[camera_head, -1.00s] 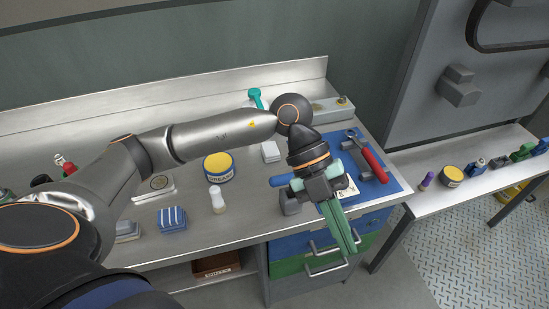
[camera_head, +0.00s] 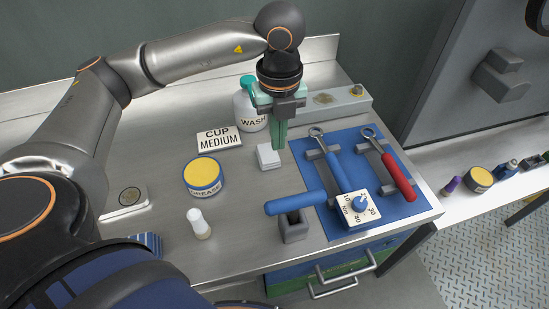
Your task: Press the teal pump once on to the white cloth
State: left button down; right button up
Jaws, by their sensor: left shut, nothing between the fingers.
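The teal pump (camera_head: 248,84) tops a white bottle labelled "WASH" (camera_head: 247,112) at the back of the steel bench. My left gripper (camera_head: 280,146) points down, shut and empty, in front and to the right of the bottle. It hides part of the bottle's right side and of the pump. A small folded white block, which looks like the white cloth (camera_head: 268,156), lies just in front of the bottle, left of my fingertips. I cannot tell how high the fingertips are above the bench. My right gripper is not in view.
A "CUP MEDIUM" sign (camera_head: 219,139), a yellow-lidded grease tin (camera_head: 203,175) and a small white bottle (camera_head: 199,223) stand to the left.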

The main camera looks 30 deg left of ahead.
aim_at(269, 156)
pick_arm(q)
jog(key=f, duration=0.4)
jog(key=f+b, duration=0.1)
jog(key=f, duration=0.3)
jog(key=s+f, duration=0.1)
jog(key=f, duration=0.4)
jog(key=shift+d+b, duration=0.3)
jog(key=shift+w+a+r+p, duration=0.25)
jog(key=shift+w+a+p, duration=0.05)
jog(key=shift+w+a, duration=1)
jog(key=shift+a, duration=0.2)
jog(key=shift+f, duration=0.1)
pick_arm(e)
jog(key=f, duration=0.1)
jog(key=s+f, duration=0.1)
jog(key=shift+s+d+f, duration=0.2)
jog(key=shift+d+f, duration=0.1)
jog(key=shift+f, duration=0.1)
pick_arm(q)
jog(key=shift+w+a+b, duration=0.5)
jog(key=shift+w+a, duration=0.75)
jog(key=shift+a, duration=0.2)
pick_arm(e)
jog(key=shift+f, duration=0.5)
